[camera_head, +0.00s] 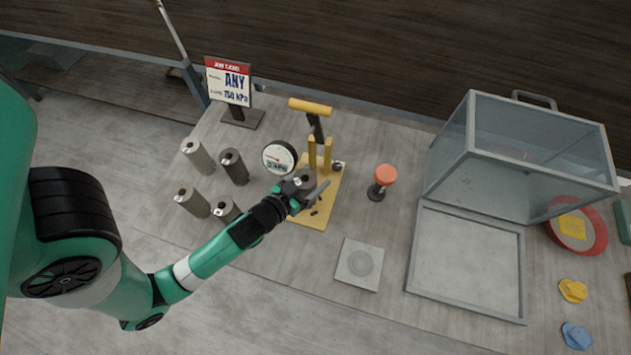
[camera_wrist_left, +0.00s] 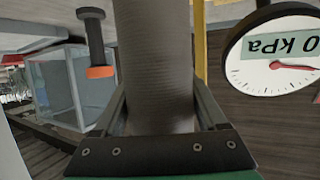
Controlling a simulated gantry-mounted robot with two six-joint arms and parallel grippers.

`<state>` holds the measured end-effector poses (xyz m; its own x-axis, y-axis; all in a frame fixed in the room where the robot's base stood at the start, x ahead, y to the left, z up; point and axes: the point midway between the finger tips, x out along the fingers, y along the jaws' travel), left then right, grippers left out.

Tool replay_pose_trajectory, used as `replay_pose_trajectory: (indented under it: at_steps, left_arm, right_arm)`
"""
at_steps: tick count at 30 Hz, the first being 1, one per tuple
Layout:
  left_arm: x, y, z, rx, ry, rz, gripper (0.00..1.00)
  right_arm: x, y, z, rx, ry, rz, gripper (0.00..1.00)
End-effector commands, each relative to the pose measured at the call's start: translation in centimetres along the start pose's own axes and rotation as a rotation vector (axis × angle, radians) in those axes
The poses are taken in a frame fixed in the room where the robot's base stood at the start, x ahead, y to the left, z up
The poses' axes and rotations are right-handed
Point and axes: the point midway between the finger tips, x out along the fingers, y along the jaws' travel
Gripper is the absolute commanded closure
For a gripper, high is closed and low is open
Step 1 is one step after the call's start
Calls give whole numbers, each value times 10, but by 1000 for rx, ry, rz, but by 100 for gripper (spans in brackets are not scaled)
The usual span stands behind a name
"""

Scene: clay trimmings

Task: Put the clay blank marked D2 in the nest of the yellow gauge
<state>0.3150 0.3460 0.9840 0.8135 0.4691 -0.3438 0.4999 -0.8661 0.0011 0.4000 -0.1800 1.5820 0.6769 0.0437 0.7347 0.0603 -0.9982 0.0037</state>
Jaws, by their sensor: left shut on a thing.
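My left gripper (camera_head: 308,190) is shut on a grey clay cylinder, the held blank (camera_head: 304,177), which fills the middle of the left wrist view (camera_wrist_left: 157,55). I cannot read a mark on it. It is over the yellow gauge's base plate (camera_head: 312,219), in front of the two yellow posts. The gauge has a yellow lever handle (camera_head: 310,107) and a round dial (camera_head: 279,157), which also shows in the left wrist view (camera_wrist_left: 275,58). The nest is hidden behind my gripper, so I cannot tell whether the blank touches it. My right gripper is out of view.
Several grey blanks, one of them the dark blank (camera_head: 234,168), stand left of the gauge. A red-topped stamp (camera_head: 385,176) stands right of it. A square grey plate (camera_head: 360,265), an open clear-lidded case (camera_head: 412,272) and a sign (camera_head: 228,82) share the table.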

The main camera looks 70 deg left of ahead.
Motion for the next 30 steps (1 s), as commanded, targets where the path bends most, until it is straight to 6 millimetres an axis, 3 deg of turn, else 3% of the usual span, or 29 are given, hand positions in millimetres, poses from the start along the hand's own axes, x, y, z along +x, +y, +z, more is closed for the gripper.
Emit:
replay_pose_trajectory:
  at_steps: [3, 6, 17, 18, 22, 30]
  left_arm:
    - [11, -1, 24, -1, 2, -2, 100]
    - [14, -2, 35, -2, 3, -4, 100]
    - [14, -2, 35, -1, 3, -4, 100]
    - [14, -2, 37, -1, -1, -5, 24]
    - [14, -2, 36, -1, -1, -5, 1]
    - [13, -2, 34, -1, -1, -5, 0]
  right_arm:
    - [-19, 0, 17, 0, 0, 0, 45]
    - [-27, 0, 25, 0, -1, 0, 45]
    - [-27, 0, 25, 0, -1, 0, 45]
    - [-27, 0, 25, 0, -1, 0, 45]
    - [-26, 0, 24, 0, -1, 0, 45]
    - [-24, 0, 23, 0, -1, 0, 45]
